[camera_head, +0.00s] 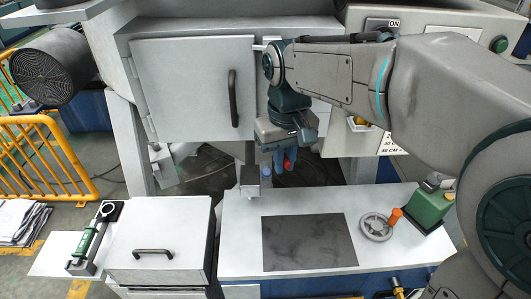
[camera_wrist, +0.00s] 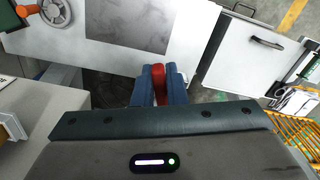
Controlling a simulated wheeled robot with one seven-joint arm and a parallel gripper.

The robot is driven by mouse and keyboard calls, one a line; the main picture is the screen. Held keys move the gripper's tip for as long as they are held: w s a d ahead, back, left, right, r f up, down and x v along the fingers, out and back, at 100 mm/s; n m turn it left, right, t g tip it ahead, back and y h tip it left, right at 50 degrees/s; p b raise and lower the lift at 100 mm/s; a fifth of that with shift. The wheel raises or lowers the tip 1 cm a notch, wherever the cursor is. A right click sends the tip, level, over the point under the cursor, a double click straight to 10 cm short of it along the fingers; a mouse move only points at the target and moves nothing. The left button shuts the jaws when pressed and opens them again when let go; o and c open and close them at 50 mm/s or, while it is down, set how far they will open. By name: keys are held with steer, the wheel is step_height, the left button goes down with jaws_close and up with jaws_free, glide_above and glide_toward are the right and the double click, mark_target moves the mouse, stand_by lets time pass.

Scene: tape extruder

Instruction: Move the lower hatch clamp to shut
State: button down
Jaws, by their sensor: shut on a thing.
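The lower hatch clamp shows only as a red handle (camera_head: 289,166) below the machine's large grey hatch door (camera_head: 185,90). My gripper (camera_head: 283,165) has its blue fingers around this handle. In the wrist view the red handle (camera_wrist: 158,80) stands between the two blue fingers (camera_wrist: 158,86), which are shut on it. The fingers and my wrist hide the rest of the clamp and its mount. The hatch door has a dark vertical handle and looks flush with the machine front.
A white worktop (camera_head: 235,235) with a dark plate, a handwheel (camera_head: 376,226) and a green box (camera_head: 431,205) lies below my gripper. A grey post (camera_head: 250,175) stands just left of it. A white drawer cabinet (camera_head: 158,240) and yellow railings (camera_head: 50,145) are at left.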

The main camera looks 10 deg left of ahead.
steer(key=shift+w+d+n+p, duration=0.2)
steer(key=shift+w+d+n, duration=0.3)
steer(key=shift+n, duration=0.4)
steer(key=shift+w+d+n+p, duration=0.2)
steer(key=shift+w+d+n, duration=0.25)
steer(key=shift+n, duration=0.45)
steer(key=shift+s, duration=0.1)
